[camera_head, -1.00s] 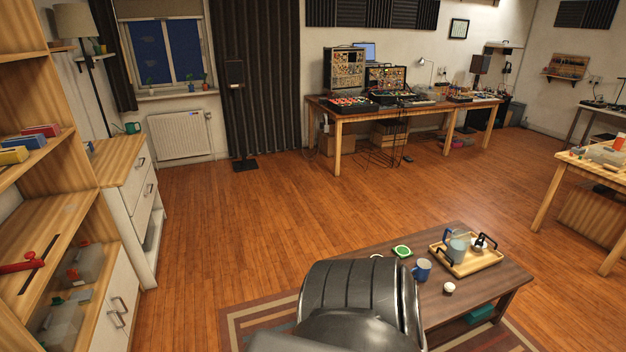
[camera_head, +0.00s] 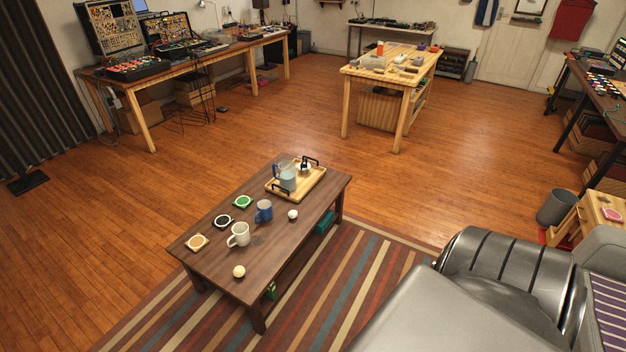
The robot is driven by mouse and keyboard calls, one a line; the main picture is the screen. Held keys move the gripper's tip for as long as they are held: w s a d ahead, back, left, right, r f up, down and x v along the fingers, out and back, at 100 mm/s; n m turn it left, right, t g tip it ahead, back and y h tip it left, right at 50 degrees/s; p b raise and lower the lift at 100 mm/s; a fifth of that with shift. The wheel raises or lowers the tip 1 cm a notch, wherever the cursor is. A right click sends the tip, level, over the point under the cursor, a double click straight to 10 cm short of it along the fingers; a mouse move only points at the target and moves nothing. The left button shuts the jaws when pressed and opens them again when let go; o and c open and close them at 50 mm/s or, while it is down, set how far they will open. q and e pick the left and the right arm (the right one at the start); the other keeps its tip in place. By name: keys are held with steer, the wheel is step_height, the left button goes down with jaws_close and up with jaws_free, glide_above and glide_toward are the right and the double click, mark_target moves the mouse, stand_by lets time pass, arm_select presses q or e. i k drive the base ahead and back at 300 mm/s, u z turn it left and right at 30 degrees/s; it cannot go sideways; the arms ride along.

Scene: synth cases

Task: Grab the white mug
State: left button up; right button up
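The white mug (camera_head: 239,236) stands upright on the dark wooden coffee table (camera_head: 276,235), near its left end. A blue mug (camera_head: 264,211) stands close to it, farther right and back. Three coasters lie behind the mugs: orange (camera_head: 197,242), black and white (camera_head: 223,221), and green (camera_head: 243,202). Small round cream items rest in front of the white mug (camera_head: 239,272) and right of the blue mug (camera_head: 293,215). Neither of my grippers is in view.
A wooden tray (camera_head: 312,186) with a pitcher (camera_head: 288,177) sits at the table's far end. A striped rug (camera_head: 340,270) lies under the table. A grey leather seat (camera_head: 500,260) fills the lower right. Wooden floor is open left of and behind the table.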

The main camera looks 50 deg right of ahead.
mark_target(238, 238)
steer(key=z, duration=2.2)
steer(key=i, duration=3.3)
steer(key=u, duration=2.9)
